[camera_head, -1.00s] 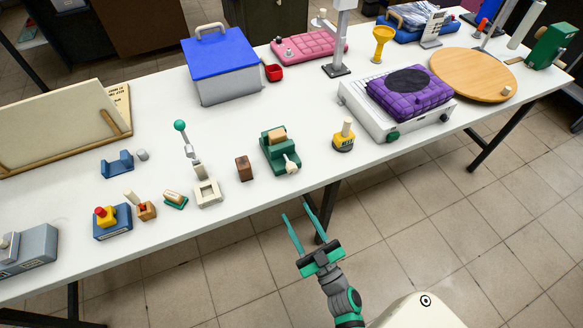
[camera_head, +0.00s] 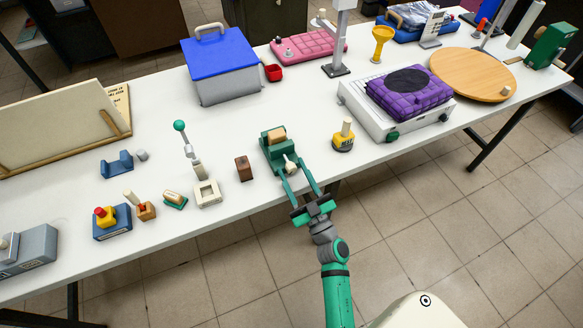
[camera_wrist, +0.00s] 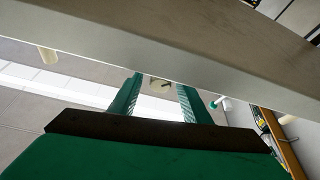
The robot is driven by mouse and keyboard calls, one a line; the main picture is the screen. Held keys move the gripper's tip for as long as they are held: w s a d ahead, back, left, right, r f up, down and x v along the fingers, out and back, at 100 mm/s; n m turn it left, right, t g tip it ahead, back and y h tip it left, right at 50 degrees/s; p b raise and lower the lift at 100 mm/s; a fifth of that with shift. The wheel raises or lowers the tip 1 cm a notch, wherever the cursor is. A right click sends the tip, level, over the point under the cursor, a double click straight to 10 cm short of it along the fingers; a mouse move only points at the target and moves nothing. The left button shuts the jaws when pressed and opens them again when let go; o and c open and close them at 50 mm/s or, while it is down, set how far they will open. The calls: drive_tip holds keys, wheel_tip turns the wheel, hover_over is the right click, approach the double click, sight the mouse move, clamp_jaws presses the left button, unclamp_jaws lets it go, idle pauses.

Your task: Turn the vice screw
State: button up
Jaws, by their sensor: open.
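The green vice (camera_head: 272,143) stands at the table's front edge with a wooden block (camera_head: 277,135) between its jaws. Its cream screw handle (camera_head: 289,164) faces the front, toward me. My gripper (camera_head: 292,172) is open, its two green fingers reaching in on either side of the screw handle. In the wrist view, the cream screw end (camera_wrist: 160,84) shows between the fingertips of my gripper (camera_wrist: 160,90), with a dark slot or bar on it. I cannot tell whether either finger touches it.
A brown block (camera_head: 243,168) and a cream-based lever (camera_head: 207,193) stand left of the vice. A yellow stamp-like object (camera_head: 344,136) stands to its right. The white table's (camera_head: 225,205) front edge runs close by my gripper; the floor in front is clear.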

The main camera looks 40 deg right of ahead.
drive_tip(key=shift+w+d+r, duration=0.1)
drive_tip(key=shift+w+r, duration=0.15)
drive_tip(key=shift+w, duration=0.45)
drive_tip(key=shift+c, duration=0.5)
drive_tip(key=c, duration=0.9)
drive_tip(key=shift+n+y, duration=1.2)
drive_tip(key=shift+n, duration=1)
drive_tip(key=shift+c, duration=0.2)
drive_tip(key=o, duration=1)
drive_tip(key=shift+o, duration=0.2)
drive_tip(key=shift+s, duration=0.1)
drive_tip(key=v, duration=1)
drive_tip(key=shift+s, duration=0.35)
